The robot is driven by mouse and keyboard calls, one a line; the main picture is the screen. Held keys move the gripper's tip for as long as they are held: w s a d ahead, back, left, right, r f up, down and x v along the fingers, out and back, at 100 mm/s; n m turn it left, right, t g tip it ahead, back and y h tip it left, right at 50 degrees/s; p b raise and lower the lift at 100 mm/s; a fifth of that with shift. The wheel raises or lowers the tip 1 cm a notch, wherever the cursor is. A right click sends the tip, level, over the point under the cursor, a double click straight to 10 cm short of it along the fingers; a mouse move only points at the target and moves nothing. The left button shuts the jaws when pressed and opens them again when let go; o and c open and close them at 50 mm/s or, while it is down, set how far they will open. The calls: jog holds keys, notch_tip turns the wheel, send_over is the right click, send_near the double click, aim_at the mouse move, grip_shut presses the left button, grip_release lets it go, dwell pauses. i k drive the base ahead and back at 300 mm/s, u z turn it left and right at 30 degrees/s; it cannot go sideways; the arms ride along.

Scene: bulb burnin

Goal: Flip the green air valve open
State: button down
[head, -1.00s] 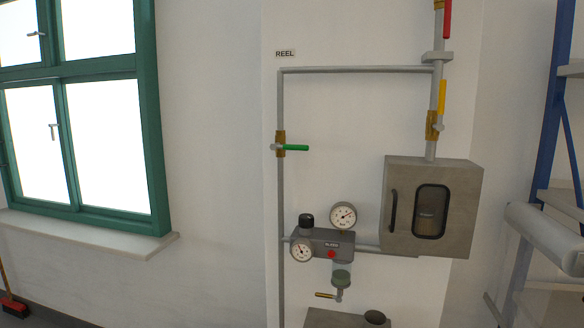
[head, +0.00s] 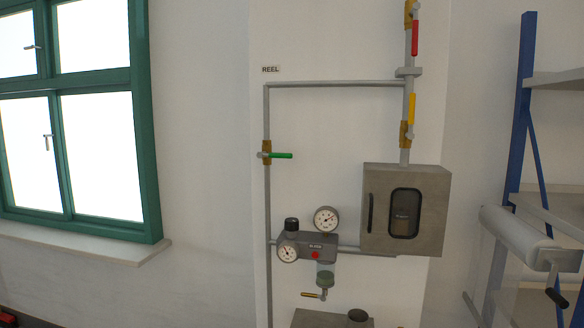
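The green air valve (head: 281,155) is a green lever on a brass body (head: 266,152) in the head view. It sits on the vertical grey pipe (head: 267,205) below the REEL label (head: 271,70). The lever points right, horizontal, across the line of the vertical pipe. My gripper does not show in this view.
A yellow-handled valve (head: 411,109) and a red-handled valve (head: 415,38) are on the right pipe, above a grey box (head: 405,210). Gauges (head: 326,219) and a filter unit (head: 324,272) sit lower. A green window (head: 146,120) is left; blue shelving (head: 524,110) is right.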

aim_at(264, 155)
jog(key=z, duration=0.3)
jog(key=i, duration=1.05)
jog(key=u, duration=0.5)
